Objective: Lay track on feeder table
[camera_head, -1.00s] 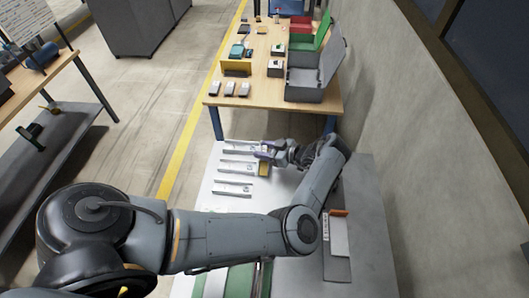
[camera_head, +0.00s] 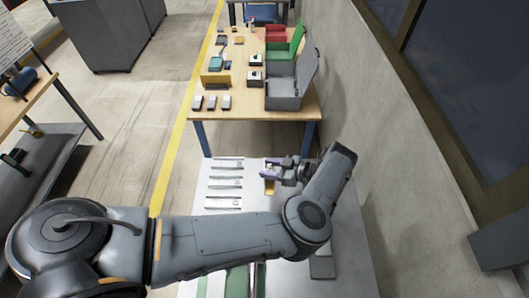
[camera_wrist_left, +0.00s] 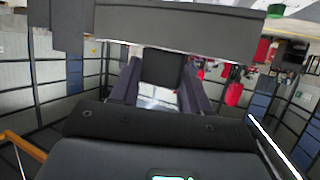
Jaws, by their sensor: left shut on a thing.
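My left gripper (camera_head: 272,168), with purple fingers, is above the pale feeder table (camera_head: 226,224), near its far edge. In the left wrist view a long dark grey bar (camera_wrist_left: 175,30), which looks like a track, lies across the fingertips. Its dark block (camera_wrist_left: 162,70) sits between the two fingers, and the gripper is shut on it. In the head view a small yellow piece (camera_head: 269,187) shows just below the fingers; I cannot tell how it joins the held thing. Several silver strips, one of them here (camera_head: 226,183), lie on the table left of the gripper. My right gripper is out of view.
A wooden bench (camera_head: 230,102) stands beyond the table, with a grey open case (camera_head: 283,95), a green bin (camera_head: 279,47) and small parts. A wall (camera_head: 395,120) runs close along the right. Green strips (camera_head: 238,282) lie at the near end, under my arm.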

